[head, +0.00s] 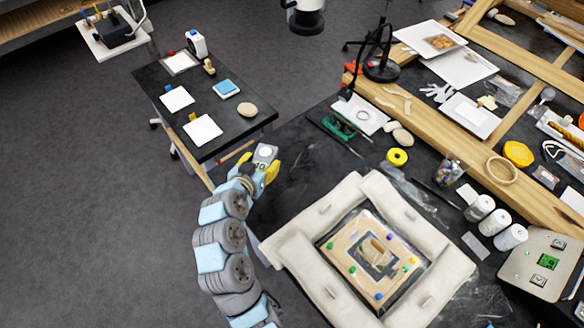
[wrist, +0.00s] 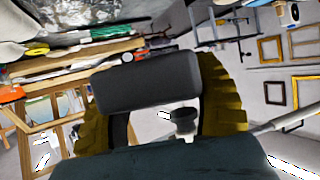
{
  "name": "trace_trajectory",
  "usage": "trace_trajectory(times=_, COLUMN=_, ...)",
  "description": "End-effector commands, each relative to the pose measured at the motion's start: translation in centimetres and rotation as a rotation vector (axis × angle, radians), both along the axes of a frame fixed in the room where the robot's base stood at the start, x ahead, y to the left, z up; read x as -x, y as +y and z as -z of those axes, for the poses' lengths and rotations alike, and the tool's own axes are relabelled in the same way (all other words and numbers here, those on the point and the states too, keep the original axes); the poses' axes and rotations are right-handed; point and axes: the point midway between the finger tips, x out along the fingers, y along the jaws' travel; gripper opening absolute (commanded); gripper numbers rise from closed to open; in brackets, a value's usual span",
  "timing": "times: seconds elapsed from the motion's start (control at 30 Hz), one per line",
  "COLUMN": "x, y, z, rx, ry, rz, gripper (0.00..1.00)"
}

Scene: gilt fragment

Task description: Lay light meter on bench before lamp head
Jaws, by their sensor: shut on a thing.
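The light meter (head: 265,153) is a small grey device with a pale round dome and a display in the head view. My gripper (head: 259,170) has yellow fingers closed on it and holds it near the left edge of the dark bench (head: 307,155); its height above the bench is hard to tell. In the wrist view, the meter's dark back (wrist: 148,82) shows between the yellow fingers (wrist: 165,100). A black lamp (head: 381,68) stands at the back of the bench. Its small head (head: 345,94) hangs to the left, apart from the meter.
A padded cushion frame (head: 292,245) with a framed piece fills the front of the bench. A green tool (head: 338,128), yellow tape roll (head: 397,156) and pale stones lie near the lamp. A side table (head: 240,122) stands to the left. Bare bench lies right of my gripper.

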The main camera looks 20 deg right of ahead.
Motion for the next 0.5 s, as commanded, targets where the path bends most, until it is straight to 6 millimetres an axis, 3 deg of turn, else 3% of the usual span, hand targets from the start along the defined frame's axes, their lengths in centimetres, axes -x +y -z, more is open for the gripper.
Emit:
trace_trajectory(times=0.03, x=-0.5, y=-0.4, z=0.7, rx=0.001, ry=-0.011, rz=0.042, gripper=0.22)
trace_trajectory(times=0.17, x=-0.5, y=-1.8, z=0.4, rx=0.0, ry=-0.011, rz=0.173, gripper=0.22)
trace_trajectory(times=0.5, x=1.0, y=-4.2, z=-0.6, rx=-0.002, ry=-0.004, rz=0.478, gripper=0.22)
